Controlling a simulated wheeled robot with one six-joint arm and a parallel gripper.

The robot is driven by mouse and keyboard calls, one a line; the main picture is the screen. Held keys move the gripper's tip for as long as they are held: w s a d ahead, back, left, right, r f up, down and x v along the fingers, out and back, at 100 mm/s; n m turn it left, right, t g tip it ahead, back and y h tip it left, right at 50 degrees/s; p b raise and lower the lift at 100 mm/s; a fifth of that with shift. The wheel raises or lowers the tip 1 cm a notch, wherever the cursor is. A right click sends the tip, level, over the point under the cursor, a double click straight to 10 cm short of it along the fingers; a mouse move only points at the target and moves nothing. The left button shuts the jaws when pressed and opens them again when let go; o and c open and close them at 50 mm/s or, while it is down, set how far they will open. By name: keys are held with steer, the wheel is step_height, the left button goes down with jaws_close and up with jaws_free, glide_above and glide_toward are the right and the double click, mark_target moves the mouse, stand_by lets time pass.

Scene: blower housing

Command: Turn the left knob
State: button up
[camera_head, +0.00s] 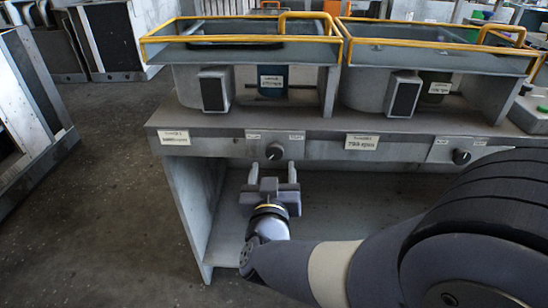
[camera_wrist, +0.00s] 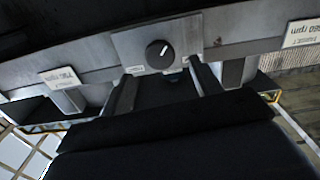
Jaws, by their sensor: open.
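The left knob (camera_head: 274,151) is a round dark dial on the front panel of the bench. It also shows in the wrist view (camera_wrist: 159,54), with a white pointer line slanting to the upper right, on a lighter plate. My gripper (camera_head: 273,172) is open and empty, just below and in front of the left knob in the head view. In the wrist view its two fingers (camera_wrist: 164,76) point toward the panel on either side below the knob. They appear apart from it. The right knob (camera_head: 461,157) is on the same panel, farther right.
Labels (camera_head: 362,142) are fixed along the bench front edge (camera_head: 220,145). Yellow-railed trays (camera_head: 240,38) and dark-faced boxes (camera_head: 215,89) stand above. The bench has an open space underneath. Open floor (camera_head: 110,200) lies to the left.

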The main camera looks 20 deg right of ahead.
mark_target(274, 154)
steer(key=b+x, duration=0.1)
steer(key=x, duration=0.5)
steer(key=shift+s, duration=0.1)
steer(key=shift+c, duration=0.4)
steer(key=c, duration=0.9)
